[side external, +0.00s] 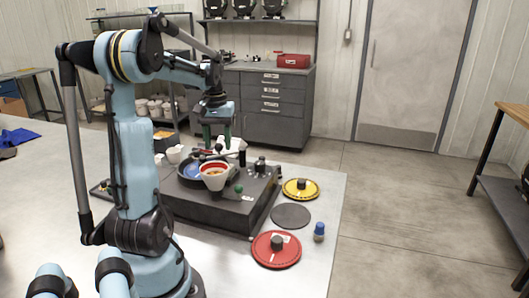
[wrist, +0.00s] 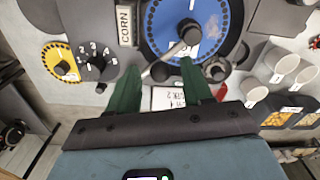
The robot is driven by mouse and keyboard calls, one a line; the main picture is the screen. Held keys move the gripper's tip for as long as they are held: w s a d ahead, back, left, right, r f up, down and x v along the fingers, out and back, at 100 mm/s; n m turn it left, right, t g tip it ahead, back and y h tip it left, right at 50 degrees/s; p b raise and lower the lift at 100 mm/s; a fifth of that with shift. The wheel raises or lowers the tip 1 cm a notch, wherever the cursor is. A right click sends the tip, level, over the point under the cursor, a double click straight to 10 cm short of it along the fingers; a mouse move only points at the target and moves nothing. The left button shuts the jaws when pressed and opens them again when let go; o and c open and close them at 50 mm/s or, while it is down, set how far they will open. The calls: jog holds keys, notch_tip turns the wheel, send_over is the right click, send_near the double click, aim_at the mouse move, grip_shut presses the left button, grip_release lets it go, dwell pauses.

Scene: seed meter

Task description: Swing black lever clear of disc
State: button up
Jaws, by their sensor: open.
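The blue disc (wrist: 160,22) sits on the dark seed meter, with a dark knob (wrist: 190,32) over its centre. A pale bar runs from that knob to a black end (wrist: 160,70), apparently the black lever. My gripper (wrist: 160,66) is open, its green fingers on either side of this black end at the disc's rim. I cannot tell whether they touch it. In the side view my gripper (side external: 215,150) points down over the meter (side external: 222,212).
A numbered black dial (wrist: 95,65) stands left of the blue disc. White cups (wrist: 285,62) stand at the right.

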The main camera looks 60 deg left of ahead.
jog(key=shift+c, duration=0.5)
grip_shut()
jog(key=shift+a, duration=0.1)
jog(key=a+m, duration=0.2)
jog(key=m, duration=0.1)
jog(key=shift+w, duration=0.15)
jog(key=m, duration=0.1)
jog(key=a+m, duration=0.1)
jog(key=m, duration=0.1)
jog(key=shift+w+a, duration=0.3)
jog(key=shift+w+a+m, duration=0.5)
jog(key=shift+a+m, duration=0.1)
jog(key=shift+m, duration=0.65)
jog(key=shift+w+a+m, duration=0.5)
jog(key=shift+a+m, duration=0.05)
jog(key=shift+m, duration=0.7)
jog(key=shift+w+a, duration=0.1)
jog(key=shift+o, duration=0.5)
grip_release()
